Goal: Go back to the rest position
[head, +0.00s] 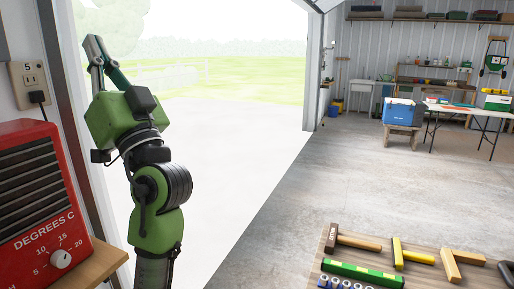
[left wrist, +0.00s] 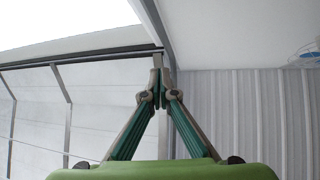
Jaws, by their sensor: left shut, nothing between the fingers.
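My left gripper (head: 95,45) is raised on the left side of the head view, in front of the bright open doorway. Its fingers point up. In the left wrist view the two green fingers of the left gripper (left wrist: 160,75) meet at their tips, with nothing between them. Beyond them are the pale ceiling and the ribbed wall. My right gripper shows in neither view.
A red heater (head: 40,205) with a dial stands on a wooden shelf (head: 105,262), close left of my arm. A wooden board (head: 425,268) with hammers lies at lower right. Further back are a blue cooler (head: 399,111) and a folding table (head: 475,112). The concrete floor between is clear.

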